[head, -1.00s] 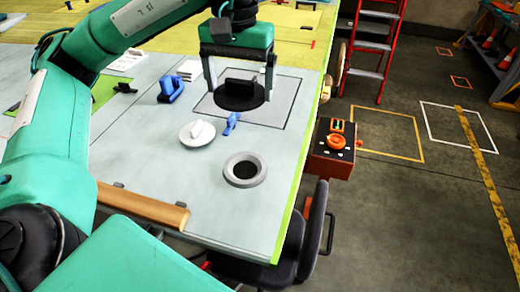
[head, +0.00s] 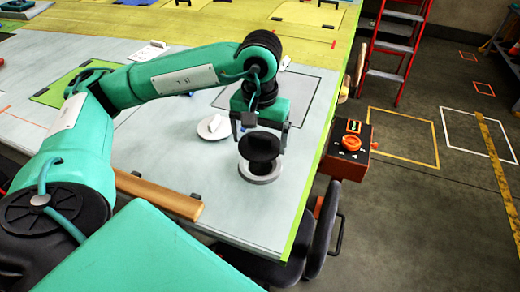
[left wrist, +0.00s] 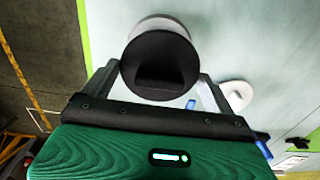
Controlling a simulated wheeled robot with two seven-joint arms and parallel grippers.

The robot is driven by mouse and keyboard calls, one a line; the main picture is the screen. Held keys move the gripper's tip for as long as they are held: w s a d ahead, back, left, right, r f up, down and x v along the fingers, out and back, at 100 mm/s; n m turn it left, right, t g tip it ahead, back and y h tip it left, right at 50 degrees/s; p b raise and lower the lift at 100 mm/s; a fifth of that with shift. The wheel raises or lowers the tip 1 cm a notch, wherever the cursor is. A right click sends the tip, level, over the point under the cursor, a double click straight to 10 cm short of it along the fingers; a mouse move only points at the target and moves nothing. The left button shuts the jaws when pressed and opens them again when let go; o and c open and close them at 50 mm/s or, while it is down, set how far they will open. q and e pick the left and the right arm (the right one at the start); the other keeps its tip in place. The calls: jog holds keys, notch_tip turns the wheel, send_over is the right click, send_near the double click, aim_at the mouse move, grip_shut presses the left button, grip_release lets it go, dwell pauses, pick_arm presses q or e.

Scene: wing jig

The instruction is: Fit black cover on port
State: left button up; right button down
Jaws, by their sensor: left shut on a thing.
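The black cover (head: 260,147) is a round disc with a raised grip. My left gripper (head: 262,138) is shut on it and holds it above the port. The port (head: 262,176) is a grey ring with a dark opening, on the light table top. The cover hides the far part of the ring in the head view. In the left wrist view the cover (left wrist: 159,62) sits between the fingers and overlaps most of the port (left wrist: 160,22), whose pale rim shows past the cover's upper edge. The gap between cover and port is hard to judge. My right gripper is out of view.
A white round cover (head: 213,127) with a handle lies left of the port. A wooden bar (head: 158,194) lies along the table's near edge. A red box with an orange knob (head: 350,143) stands just past the right table edge. A red ladder (head: 393,50) stands behind.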

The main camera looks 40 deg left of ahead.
aim_at(260, 147)
pick_arm(q)
jog(key=shift+f, duration=0.65)
notch_tip(260, 147, down, 4)
jog(key=shift+p, duration=0.55)
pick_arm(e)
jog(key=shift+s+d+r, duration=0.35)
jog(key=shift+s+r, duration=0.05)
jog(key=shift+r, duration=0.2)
pick_arm(q)
jog(key=shift+f+b, duration=0.25)
jog(key=shift+b, duration=0.15)
jog(key=o, duration=1)
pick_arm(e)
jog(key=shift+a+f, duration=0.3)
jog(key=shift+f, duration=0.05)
pick_arm(q)
jog(key=shift+r, duration=0.1)
